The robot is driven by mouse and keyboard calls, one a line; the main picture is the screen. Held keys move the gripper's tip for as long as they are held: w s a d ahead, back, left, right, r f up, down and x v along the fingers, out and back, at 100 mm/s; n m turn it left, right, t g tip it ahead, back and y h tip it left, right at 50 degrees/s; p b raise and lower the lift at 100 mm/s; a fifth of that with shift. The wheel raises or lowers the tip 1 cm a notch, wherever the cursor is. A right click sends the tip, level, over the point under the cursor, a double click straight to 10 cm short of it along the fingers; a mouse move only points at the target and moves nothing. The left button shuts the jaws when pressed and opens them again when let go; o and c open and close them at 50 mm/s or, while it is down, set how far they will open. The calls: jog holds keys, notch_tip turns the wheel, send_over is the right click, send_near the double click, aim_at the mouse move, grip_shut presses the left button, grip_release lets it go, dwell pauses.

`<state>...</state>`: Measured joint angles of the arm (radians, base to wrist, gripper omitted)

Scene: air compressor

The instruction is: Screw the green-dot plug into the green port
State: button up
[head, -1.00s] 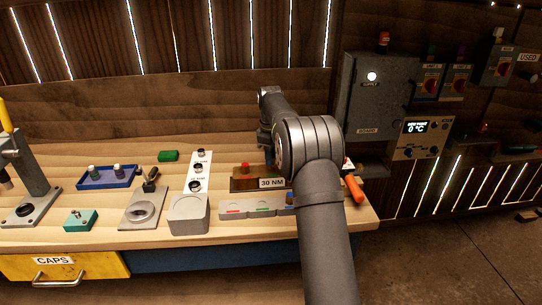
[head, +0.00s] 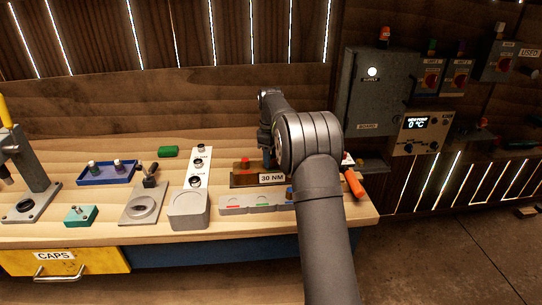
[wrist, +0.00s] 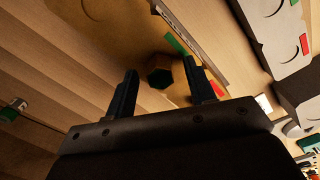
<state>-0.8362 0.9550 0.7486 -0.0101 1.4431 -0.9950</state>
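In the wrist view my gripper (wrist: 160,68) is open, with one dark finger on each side of a dark hexagonal piece (wrist: 160,71) that has a greenish side. Gaps show between the piece and both fingers. I cannot tell if it is the green-dot plug; no dot shows. A green strip (wrist: 176,45) and a red strip (wrist: 217,89) lie close by. In the head view my gripper (head: 266,158) is low over the wooden block marked 30 NM (head: 240,181), its fingers mostly hidden by my arm. The green port cannot be told with certainty.
A grey tray (head: 233,211) with red and green labels lies in front of the block. A white strip with several dark knobs (head: 198,163), a blue tray (head: 106,181) and a teal block (head: 80,216) stand left. An orange-handled tool (head: 354,185) lies right.

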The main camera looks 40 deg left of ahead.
notch_tip(320, 180, up, 18)
jog(key=shift+f, duration=0.25)
dwell(0.4)
jog(key=shift+a+f, duration=0.1)
jog(key=shift+c, duration=0.5)
notch_tip(320, 180, down, 17)
jog(key=shift+f, duration=0.15)
dwell(0.4)
grip_shut()
